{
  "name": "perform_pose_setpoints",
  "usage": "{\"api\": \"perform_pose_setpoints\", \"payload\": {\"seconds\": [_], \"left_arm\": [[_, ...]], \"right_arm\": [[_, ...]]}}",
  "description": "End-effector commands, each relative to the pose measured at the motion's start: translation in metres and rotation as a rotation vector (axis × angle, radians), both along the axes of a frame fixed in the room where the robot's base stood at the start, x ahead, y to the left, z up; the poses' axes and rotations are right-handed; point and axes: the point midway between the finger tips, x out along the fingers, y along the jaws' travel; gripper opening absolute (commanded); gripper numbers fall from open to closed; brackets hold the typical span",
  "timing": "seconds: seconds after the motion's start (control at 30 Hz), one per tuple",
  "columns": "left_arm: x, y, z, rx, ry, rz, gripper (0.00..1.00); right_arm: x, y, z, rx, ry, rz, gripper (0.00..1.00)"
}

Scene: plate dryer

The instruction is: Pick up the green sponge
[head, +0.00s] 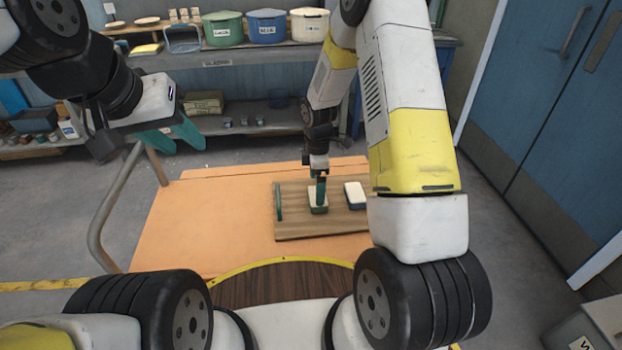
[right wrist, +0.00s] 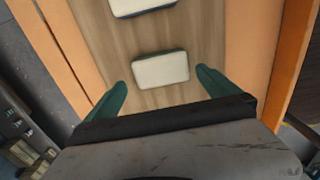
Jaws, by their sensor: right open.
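The green sponge (head: 318,209) has a pale top and a dark green base. It lies flat on a wooden board (head: 300,228) on the orange table. My right gripper (head: 320,190) points down just over it, partly hiding its top. In the right wrist view the pale top of the sponge (right wrist: 160,70) shows between and ahead of the open green fingers, with nothing gripped. My left gripper (head: 172,136) is at the upper left, away from the board, its two green fingers apart and empty.
A second sponge (head: 355,193), pale with a dark blue base, lies to the right on the board and also shows in the right wrist view (right wrist: 140,6). The orange tabletop (head: 205,220) is clear on the left. Shelves with labelled tubs (head: 222,30) stand behind.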

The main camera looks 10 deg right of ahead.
Motion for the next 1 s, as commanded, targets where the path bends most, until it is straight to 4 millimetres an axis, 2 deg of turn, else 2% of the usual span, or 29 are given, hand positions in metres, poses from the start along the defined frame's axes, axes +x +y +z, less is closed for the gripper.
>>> {"api": "perform_pose_setpoints", "payload": {"seconds": [0.3,0.6,0.87,0.9,1.0], "left_arm": [[0.000,0.000,0.000,0.000,0.000,0.000,0.36],[0.000,0.000,0.000,0.000,0.000,0.000,0.36],[0.000,0.000,0.000,0.000,0.000,0.000,0.36],[0.000,0.000,0.000,0.000,0.000,0.000,0.36],[0.000,0.000,0.000,0.000,0.000,0.000,0.36]], "right_arm": [[-0.002,-0.002,-0.044,0.000,0.002,-0.001,1.00],[-0.002,-0.002,-0.049,0.000,0.000,-0.002,1.00],[-0.002,-0.002,-0.048,0.000,0.000,-0.002,0.49],[-0.002,-0.002,-0.048,0.000,0.000,-0.002,0.45],[-0.002,-0.002,-0.048,0.000,0.000,-0.002,0.45]]}}
